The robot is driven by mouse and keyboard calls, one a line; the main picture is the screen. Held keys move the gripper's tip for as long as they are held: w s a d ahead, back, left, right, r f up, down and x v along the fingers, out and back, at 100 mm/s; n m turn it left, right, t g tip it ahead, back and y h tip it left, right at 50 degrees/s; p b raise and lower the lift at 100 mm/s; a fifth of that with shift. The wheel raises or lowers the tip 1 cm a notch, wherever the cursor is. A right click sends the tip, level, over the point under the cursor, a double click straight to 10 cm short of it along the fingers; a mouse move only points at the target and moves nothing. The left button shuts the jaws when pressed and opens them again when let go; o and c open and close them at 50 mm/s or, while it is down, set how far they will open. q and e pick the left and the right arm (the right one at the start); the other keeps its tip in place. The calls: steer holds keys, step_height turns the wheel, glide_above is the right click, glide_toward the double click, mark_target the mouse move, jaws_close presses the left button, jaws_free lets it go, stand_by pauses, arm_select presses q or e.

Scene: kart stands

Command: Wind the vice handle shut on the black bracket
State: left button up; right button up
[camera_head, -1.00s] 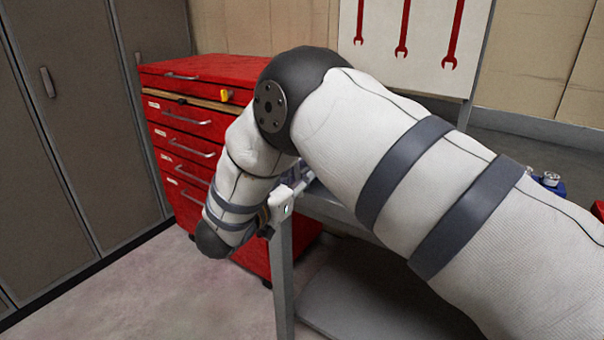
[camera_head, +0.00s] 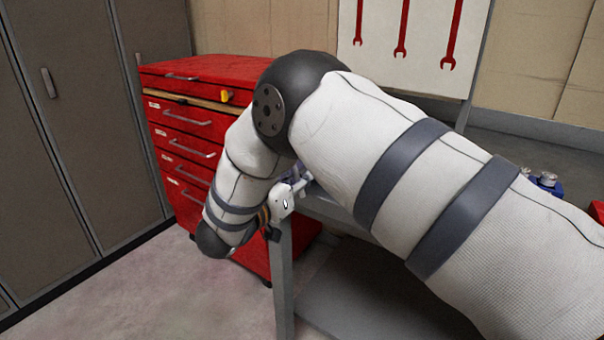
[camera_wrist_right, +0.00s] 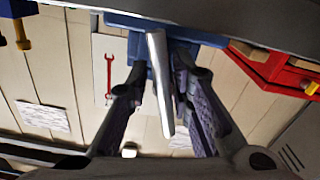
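In the right wrist view the silver vice handle (camera_wrist_right: 160,85) runs between the two fingers of my right gripper (camera_wrist_right: 157,80). The fingers stand apart, one on each side of the bar, with a gap visible at least on the left. The blue vice (camera_wrist_right: 128,20) is behind the handle at the top of that view. In the head view my right gripper (camera_head: 284,200) is at the bench's left corner, mostly hidden by my right arm. That arm also hides the vice there. I cannot make out the black bracket. My left gripper is not in view.
The grey workbench (camera_head: 284,285) lies under my right arm. A red drawer cabinet (camera_head: 185,130) stands close behind its corner, and grey lockers (camera_head: 75,110) are at left. Small blue items (camera_head: 547,183) sit on the bench at right. The floor in front is clear.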

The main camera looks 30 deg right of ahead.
steer(key=shift+w+a+f, duration=0.1)
steer(key=shift+w, duration=0.05)
steer(key=v, duration=1.2)
